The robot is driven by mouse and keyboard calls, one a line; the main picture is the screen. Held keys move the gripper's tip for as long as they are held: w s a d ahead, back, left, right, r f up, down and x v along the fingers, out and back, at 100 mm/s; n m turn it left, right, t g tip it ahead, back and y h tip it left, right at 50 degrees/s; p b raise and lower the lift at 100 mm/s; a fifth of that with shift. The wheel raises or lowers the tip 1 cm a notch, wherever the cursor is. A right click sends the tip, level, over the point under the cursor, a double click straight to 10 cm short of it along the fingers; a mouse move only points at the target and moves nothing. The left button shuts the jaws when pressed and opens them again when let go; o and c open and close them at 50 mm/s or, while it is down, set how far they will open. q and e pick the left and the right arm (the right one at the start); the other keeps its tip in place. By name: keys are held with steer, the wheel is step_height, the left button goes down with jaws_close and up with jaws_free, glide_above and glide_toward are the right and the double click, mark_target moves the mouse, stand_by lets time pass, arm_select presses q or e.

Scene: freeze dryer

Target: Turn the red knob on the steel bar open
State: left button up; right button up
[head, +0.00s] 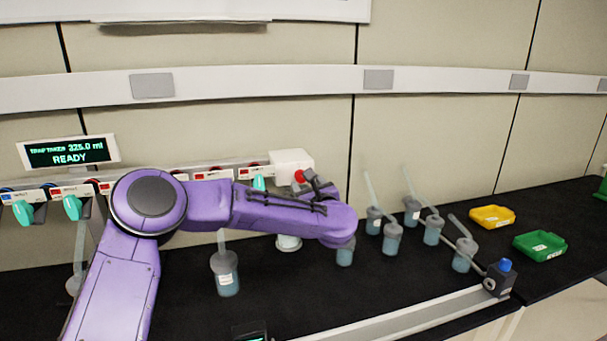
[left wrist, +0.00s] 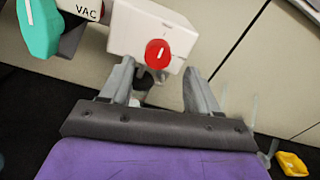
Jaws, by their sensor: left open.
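The red knob (left wrist: 157,53) sits on the face of a white box (left wrist: 128,32) at the right end of the steel bar (head: 210,173). Its light mark points roughly up in the left wrist view. In the head view the knob (head: 299,176) shows just above my left gripper (head: 312,182). In the left wrist view my left gripper (left wrist: 160,80) is open, with one finger on each side below the knob. The fingers look apart from the knob; the exact depth gap is hard to tell. My purple left arm hides part of the bar. My right gripper is not in view.
Teal knobs (head: 72,207) line the bar to the left, one close beside the box (left wrist: 40,27). A display (head: 69,153) reads READY. Lidded flasks (head: 226,275) stand on the black bench. A yellow tray (head: 492,217) and a green tray (head: 540,246) lie at right.

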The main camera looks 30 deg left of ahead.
mark_target(303, 180)
arm_select(q)
steer(key=shift+w+a+r+p, duration=0.15)
steer(key=shift+w+a+p, duration=0.2)
steer(key=shift+a, duration=0.3)
steer(key=shift+w+a+r+p, duration=0.2)
steer(key=shift+w+a, duration=0.15)
steer(key=shift+a, duration=0.25)
steer(key=shift+w+a+f, duration=0.1)
steer(key=shift+w+a, duration=0.1)
steer(key=shift+a, duration=0.05)
steer(key=shift+w+f, duration=0.15)
steer(key=shift+w, duration=0.1)
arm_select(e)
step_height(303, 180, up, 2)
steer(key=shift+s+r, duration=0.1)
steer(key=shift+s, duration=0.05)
